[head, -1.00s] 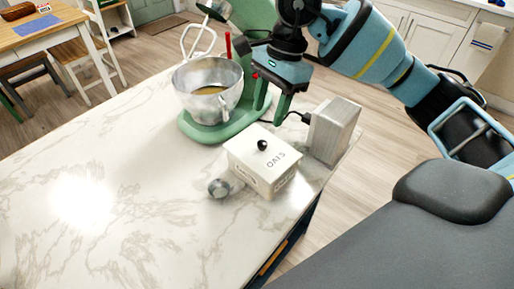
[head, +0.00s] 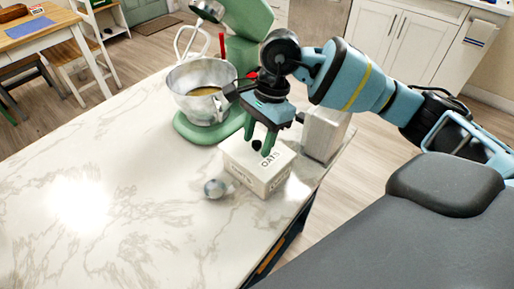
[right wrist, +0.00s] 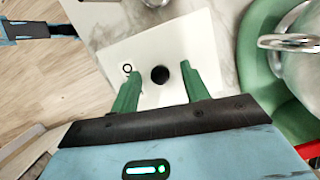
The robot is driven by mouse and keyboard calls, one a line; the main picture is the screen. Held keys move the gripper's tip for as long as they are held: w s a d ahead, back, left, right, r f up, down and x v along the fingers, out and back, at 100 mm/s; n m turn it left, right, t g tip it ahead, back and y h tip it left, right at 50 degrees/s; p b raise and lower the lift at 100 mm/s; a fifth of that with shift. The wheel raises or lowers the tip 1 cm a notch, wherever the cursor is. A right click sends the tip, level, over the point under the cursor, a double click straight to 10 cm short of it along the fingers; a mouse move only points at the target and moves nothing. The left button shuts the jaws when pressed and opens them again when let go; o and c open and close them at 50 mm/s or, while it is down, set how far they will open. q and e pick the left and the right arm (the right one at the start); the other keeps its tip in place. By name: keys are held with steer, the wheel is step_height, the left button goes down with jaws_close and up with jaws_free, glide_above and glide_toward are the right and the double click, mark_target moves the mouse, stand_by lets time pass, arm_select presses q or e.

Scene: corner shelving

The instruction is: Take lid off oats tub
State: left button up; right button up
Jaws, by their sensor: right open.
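The oats tub (head: 262,180) is a white box lettered OATS on the marble counter. Its white lid (head: 241,156) is on it, with a round black knob (head: 256,145) on top. My right gripper (head: 259,145) is over the lid with its green fingers pointing down. In the right wrist view the open fingers (right wrist: 160,88) stand to either side of the knob (right wrist: 160,74), apart from it, with the white lid (right wrist: 160,47) beneath. I cannot judge the exact height of the fingertips.
A green stand mixer (head: 247,45) with a metal bowl (head: 193,78) stands just behind the tub. A pale block-shaped item (head: 323,135) is at its right. A small metal object (head: 214,188) lies in front. The counter's left is clear.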

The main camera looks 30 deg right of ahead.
mark_target(255, 146)
jaws_close()
stand_by(0.3)
steer(key=shift+r, duration=0.15)
steer(key=shift+r, duration=0.65)
steer(key=shift+s+r, duration=0.2)
steer(key=shift+r, duration=0.8)
steer(key=s+d+r+b, duration=0.1)
steer(key=s+b, duration=0.1)
steer(key=s, duration=1.3)
steer(key=shift+s+d+r, duration=0.2)
steer(key=shift+s+d, duration=0.05)
steer(key=shift+s, duration=0.05)
